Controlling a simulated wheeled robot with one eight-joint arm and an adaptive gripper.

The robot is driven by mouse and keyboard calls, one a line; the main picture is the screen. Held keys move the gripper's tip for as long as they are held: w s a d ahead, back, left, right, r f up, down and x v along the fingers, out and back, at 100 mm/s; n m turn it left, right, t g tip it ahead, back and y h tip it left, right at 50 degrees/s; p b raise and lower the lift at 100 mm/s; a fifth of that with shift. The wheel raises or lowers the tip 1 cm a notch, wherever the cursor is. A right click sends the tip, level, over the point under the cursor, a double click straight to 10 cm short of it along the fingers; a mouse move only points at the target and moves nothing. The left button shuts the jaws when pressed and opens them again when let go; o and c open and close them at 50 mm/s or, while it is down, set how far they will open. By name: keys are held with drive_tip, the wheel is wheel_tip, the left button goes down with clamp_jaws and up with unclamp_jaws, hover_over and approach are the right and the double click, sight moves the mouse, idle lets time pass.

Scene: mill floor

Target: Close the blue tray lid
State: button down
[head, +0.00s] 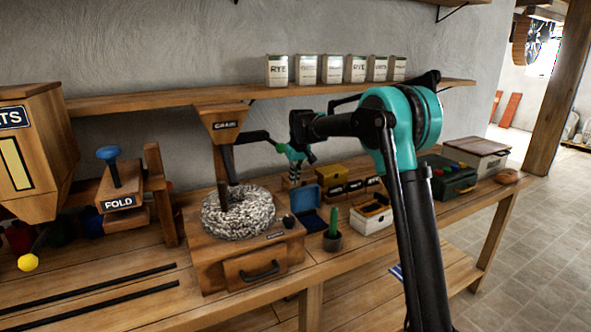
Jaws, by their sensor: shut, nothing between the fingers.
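The blue tray (313,221) sits on the workbench beside the millstone box. Its blue lid (305,198) is open and stands up at the back of the tray. My gripper (294,181) points down behind and slightly left of the raised lid, seen small and partly confused with my arm links. It is shut and empty. I cannot tell from this view whether it touches the lid.
A grain mill box with a round stone (240,213) stands left of the tray. A potted cactus (333,231) stands close in front. A white open box (372,216) and a green case (447,178) are to the right. A shelf (180,99) runs above.

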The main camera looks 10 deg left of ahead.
sight(307, 188)
drive_tip(key=shift+s+d+r, duration=0.1)
drive_tip(key=shift+s+d, duration=0.45)
drive_tip(key=shift+s, duration=0.3)
drive_tip(key=shift+s+d+r, duration=0.1)
drive_tip(key=shift+s+d, duration=0.45)
drive_tip(key=shift+s, duration=0.3)
drive_tip(key=shift+s, duration=0.1)
drive_tip(key=shift+s+d+r+t+y, duration=0.2)
drive_tip(key=shift+s+d+t+y, duration=0.15)
drive_tip(key=shift+s+t, duration=0.15)
drive_tip(key=shift+s+d+r+t+y, duration=0.25)
drive_tip(key=shift+s+d+t, duration=0.1)
drive_tip(key=shift+s+t, duration=0.15)
drive_tip(key=s+d+t+y, duration=0.2)
drive_tip(key=s+t, duration=0.1)
drive_tip(key=shift+s+d, duration=0.25)
drive_tip(key=shift+s, duration=0.05)
drive_tip(key=shift+t+y, duration=0.5)
drive_tip(key=shift+t, duration=0.1)
drive_tip(key=shift+s+d+f, duration=0.5)
drive_tip(key=shift+s+d, duration=0.05)
drive_tip(key=shift+s, duration=0.25)
drive_tip(key=shift+s+d+f, duration=0.45)
drive_tip(key=shift+s+d, duration=0.1)
drive_tip(key=shift+s, duration=0.3)
drive_tip(key=shift+s+d+f, duration=0.5)
drive_tip(key=shift+s+d, duration=0.05)
drive_tip(key=shift+s, duration=0.25)
drive_tip(key=shift+s, duration=0.1)
